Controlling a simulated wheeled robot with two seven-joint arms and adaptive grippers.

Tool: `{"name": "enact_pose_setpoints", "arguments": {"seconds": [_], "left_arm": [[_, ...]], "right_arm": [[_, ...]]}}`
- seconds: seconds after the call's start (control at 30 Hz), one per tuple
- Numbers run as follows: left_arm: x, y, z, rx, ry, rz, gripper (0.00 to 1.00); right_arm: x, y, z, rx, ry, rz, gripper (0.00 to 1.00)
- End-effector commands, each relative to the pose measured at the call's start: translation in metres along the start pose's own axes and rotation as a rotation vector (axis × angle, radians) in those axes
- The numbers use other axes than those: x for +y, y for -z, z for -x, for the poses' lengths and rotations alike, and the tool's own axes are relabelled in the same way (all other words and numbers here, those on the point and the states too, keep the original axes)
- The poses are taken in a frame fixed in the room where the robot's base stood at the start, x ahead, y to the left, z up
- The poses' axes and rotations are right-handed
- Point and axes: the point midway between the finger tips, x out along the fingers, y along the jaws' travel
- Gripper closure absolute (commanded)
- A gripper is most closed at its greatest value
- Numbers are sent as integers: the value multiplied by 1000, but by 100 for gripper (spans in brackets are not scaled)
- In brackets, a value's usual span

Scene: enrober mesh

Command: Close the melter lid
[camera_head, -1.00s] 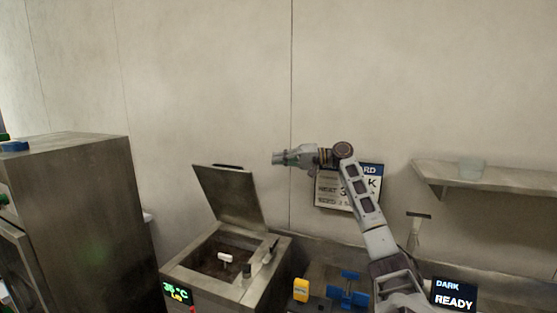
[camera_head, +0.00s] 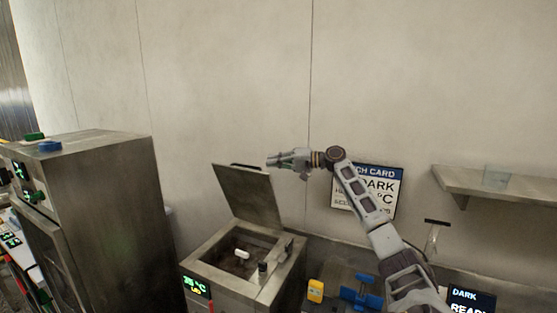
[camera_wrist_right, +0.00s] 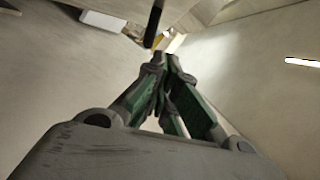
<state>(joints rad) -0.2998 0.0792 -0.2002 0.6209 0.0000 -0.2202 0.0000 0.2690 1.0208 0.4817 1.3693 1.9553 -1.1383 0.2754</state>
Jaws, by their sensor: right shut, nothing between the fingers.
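The melter (camera_head: 228,287) is a steel box at the lower middle of the head view, with a green digital display (camera_head: 196,287) on its front. Its square lid (camera_head: 248,195) stands raised and tilted back, with a dark handle (camera_head: 249,167) along the top edge. The open well (camera_head: 238,258) shows a dark inside with a small white piece in it. My right gripper (camera_head: 270,161) is shut and empty, pointing left near the lid's top edge; I cannot tell whether it touches. The right wrist view shows its closed green-lined fingers (camera_wrist_right: 160,60). My left gripper is out of view.
A tall steel cabinet (camera_head: 105,190) stands at the left. A batch card (camera_head: 380,190) hangs on the wall behind my right arm. A wall shelf (camera_head: 490,184) with a clear container is at the right. Blue (camera_head: 362,292) and yellow (camera_head: 316,290) items sit right of the melter.

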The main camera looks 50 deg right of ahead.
Motion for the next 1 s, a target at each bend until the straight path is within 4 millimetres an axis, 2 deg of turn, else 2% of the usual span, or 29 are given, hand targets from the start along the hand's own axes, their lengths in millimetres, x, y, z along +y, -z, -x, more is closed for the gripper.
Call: {"name": "enact_pose_setpoints", "arguments": {"seconds": [0.63,1.0], "left_arm": [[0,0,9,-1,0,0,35],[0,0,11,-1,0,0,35]], "right_arm": [[1,-30,-8,-1,-1,-2,100],[1,-36,-9,1,-1,-2,100]]}}
